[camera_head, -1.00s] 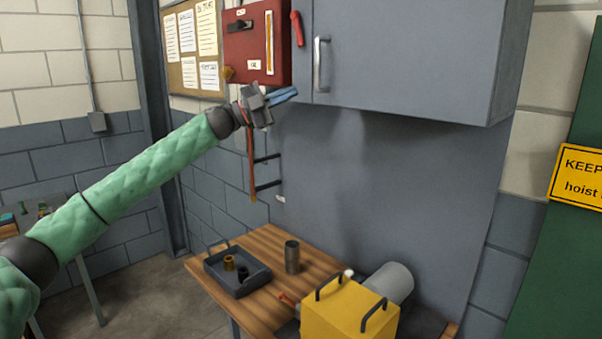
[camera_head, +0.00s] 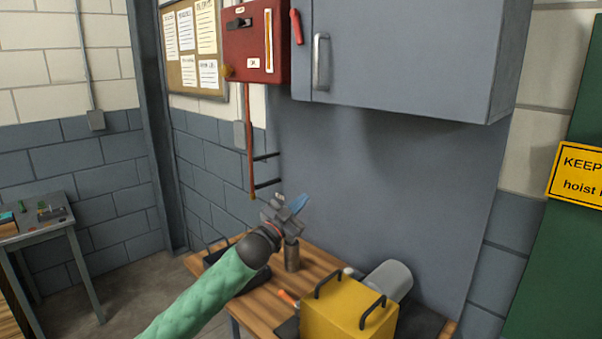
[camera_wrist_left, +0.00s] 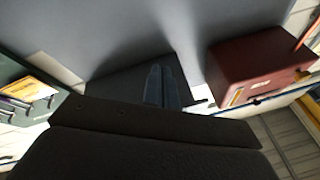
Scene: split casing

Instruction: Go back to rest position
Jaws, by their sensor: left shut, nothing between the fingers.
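My left gripper (camera_head: 298,204) is in the middle of the head view, above the wooden table. The green sleeved arm comes in from the bottom left and hides part of the dark tray (camera_head: 214,250). A grey metal cylinder (camera_head: 291,258) stands on the table just below the gripper in the picture. My right gripper does not show.
A yellow casing (camera_head: 345,312) with black handles and a grey motor-like cylinder (camera_head: 390,279) are on the table (camera_head: 262,305). A grey cabinet (camera_head: 410,60) and red box (camera_head: 257,45) hang above. A side table (camera_head: 40,233) stands far left.

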